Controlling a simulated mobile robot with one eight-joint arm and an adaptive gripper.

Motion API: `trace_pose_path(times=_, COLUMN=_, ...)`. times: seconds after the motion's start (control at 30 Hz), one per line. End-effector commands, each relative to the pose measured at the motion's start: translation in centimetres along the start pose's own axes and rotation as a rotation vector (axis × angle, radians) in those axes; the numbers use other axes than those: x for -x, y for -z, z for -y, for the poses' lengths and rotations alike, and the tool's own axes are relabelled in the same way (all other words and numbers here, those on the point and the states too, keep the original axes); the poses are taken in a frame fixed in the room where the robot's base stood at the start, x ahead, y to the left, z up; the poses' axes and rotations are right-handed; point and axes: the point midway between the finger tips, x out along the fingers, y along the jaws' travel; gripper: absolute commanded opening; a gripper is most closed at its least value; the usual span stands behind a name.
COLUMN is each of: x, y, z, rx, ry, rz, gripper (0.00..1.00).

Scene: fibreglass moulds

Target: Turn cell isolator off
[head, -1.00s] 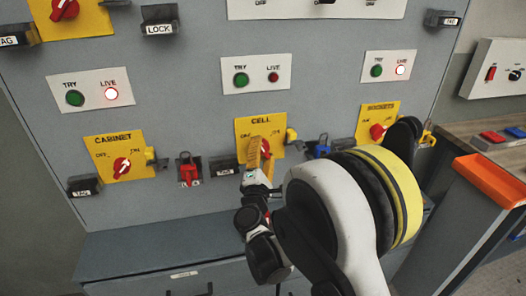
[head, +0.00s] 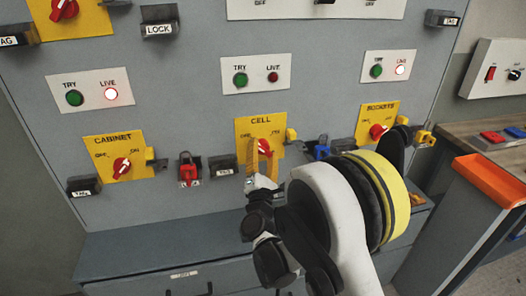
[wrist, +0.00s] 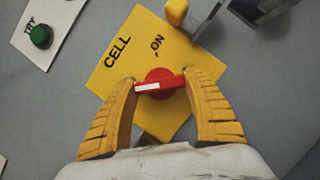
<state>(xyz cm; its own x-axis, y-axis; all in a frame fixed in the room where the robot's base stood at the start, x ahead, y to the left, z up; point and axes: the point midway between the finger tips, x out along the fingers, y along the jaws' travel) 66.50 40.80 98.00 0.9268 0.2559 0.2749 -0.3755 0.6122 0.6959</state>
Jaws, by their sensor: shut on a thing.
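The cell isolator is a yellow plate (head: 244,126) marked CELL with a red rotary handle (head: 265,146). In the wrist view the plate (wrist: 140,28) looks tilted, with ON above the handle (wrist: 160,84). The handle's white-marked end points left in that view, away from ON. The OFF word is hidden there, behind or near the left finger. My gripper (wrist: 160,90) has its yellow fingers on both ends of the handle and is shut on it. The head view shows my gripper (head: 262,162) in front of the plate. The cell LIVE lamp (head: 273,77) is dark.
The cabinet isolator (head: 113,158) is to the left, and another yellow isolator (head: 378,122) is to the right. A red padlock (head: 188,170) and a blue padlock (head: 322,148) hang beside the cell plate. A grey ledge (head: 130,252) lies below.

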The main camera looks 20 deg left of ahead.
Motion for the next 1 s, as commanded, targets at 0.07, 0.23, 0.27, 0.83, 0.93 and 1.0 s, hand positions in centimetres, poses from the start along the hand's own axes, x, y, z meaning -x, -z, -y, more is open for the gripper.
trace_pose_path(times=0.07, x=0.0, y=0.0, z=0.0, rx=0.002, ry=0.0, rz=0.0, gripper=0.27)
trace_pose_path(times=0.23, x=0.0, y=0.0, z=0.0, rx=0.001, ry=0.0, rz=0.0, gripper=0.8)
trace_pose_path(times=0.27, x=0.0, y=0.0, z=0.0, rx=0.001, ry=0.0, rz=0.0, gripper=0.8)
trace_pose_path(times=0.83, x=-1.4, y=-3.6, z=-3.7, rx=0.001, ry=0.0, rz=0.0, gripper=0.8)
trace_pose_path(times=0.93, x=-2.0, y=-4.8, z=-5.1, rx=0.001, ry=0.0, rz=0.0, gripper=0.8)
trace_pose_path(times=1.0, x=-2.3, y=-5.5, z=-5.8, rx=0.001, ry=0.0, rz=0.0, gripper=0.8)
